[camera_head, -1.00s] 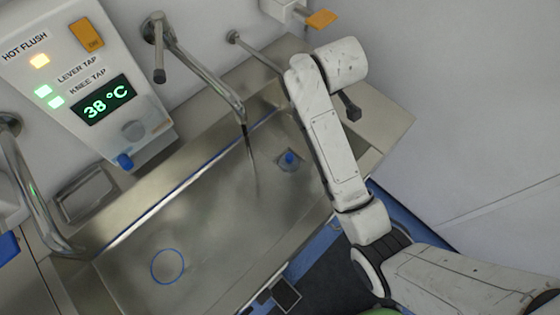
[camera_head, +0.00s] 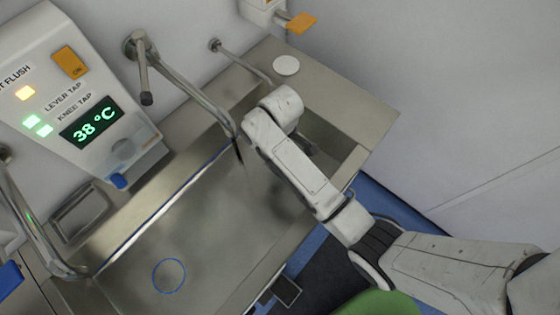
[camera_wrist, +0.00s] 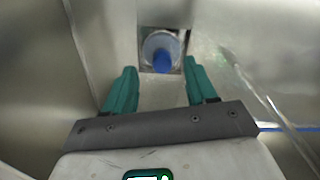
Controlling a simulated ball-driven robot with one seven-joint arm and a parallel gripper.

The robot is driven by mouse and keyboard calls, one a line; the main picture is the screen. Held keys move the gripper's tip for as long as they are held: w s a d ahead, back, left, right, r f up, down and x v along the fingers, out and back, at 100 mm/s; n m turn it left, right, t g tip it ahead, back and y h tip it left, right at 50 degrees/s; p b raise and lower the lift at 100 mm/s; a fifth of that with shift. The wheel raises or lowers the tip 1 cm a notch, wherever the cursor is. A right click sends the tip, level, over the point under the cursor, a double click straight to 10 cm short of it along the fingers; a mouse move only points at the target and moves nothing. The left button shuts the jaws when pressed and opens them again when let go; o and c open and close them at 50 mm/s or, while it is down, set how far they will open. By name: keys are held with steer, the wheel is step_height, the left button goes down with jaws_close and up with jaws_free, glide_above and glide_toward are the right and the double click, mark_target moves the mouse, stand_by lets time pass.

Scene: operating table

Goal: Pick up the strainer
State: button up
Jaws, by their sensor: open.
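The strainer (camera_wrist: 155,46) shows in the wrist view as a round grey disc with an upright blue knob, sitting in a square recess of the sink floor. My gripper (camera_wrist: 160,67) has two teal fingers, spread apart and empty. In that picture the fingertips lie to either side of the blue knob and slightly below it, with no contact visible. In the head view my arm hides the strainer and the fingers. The steel sink (camera_head: 215,225) lies below the arm.
A curved tap (camera_head: 195,88) reaches over the sink, with water running near my gripper. The sink walls stand close around the gripper. A blue ring (camera_head: 169,275) marks the sink's left part. A white disc (camera_head: 286,65) lies on the back ledge.

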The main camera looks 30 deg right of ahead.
steer(key=shift+a+f, duration=0.15)
steer(key=shift+f, duration=2.1)
jaws_close()
